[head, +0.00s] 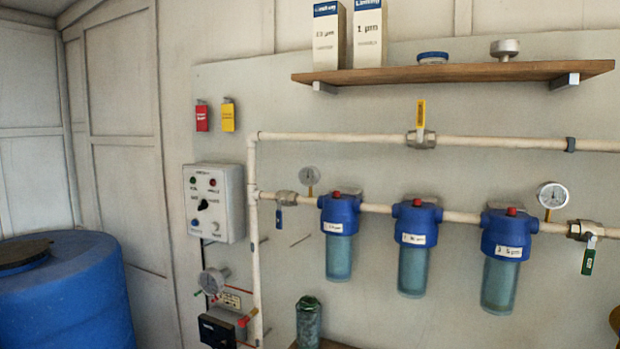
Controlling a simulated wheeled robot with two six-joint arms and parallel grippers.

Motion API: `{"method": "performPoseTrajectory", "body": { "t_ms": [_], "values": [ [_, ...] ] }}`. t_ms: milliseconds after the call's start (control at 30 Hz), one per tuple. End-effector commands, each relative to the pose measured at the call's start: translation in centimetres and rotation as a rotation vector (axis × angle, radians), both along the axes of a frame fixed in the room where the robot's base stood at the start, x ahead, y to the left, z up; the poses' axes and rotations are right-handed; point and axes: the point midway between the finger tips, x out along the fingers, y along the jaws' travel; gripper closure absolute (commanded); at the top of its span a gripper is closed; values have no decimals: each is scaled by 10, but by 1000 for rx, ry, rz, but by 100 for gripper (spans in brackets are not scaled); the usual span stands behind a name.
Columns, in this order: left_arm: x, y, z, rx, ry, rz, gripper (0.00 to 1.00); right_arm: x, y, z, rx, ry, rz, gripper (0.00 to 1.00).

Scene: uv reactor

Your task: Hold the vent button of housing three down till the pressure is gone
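Three blue filter housings with clear bluish bowls hang in a row on a pale pipe: left (340,215), middle (415,225) and right (508,238). Each has a white label and a red vent button on top: left (336,194), middle (417,203) and right (511,211). No housing number is readable; the right one is third from the left. A round pressure gauge (552,196) stands on the pipe right of the right housing, and a smaller gauge (310,176) stands left of the left housing. Their needles are too small to read. Neither gripper is in view.
A valve with a green handle (588,262) sits right of the right housing, one with a blue handle (279,216) at left. A yellow-handled valve (421,115) is on the upper pipe, below a wooden shelf (455,73). A control box (214,203) and blue barrel (65,300) are left.

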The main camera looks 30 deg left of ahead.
Motion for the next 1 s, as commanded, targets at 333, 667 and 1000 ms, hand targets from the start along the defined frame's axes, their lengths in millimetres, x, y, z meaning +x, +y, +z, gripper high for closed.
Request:
{"method": "performPoseTrajectory", "body": {
  "t_ms": [333,667,1000],
  "values": [
    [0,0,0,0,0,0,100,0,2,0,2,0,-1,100],
    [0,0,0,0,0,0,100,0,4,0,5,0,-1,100],
    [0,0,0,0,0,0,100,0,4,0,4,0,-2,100]
  ]
}}
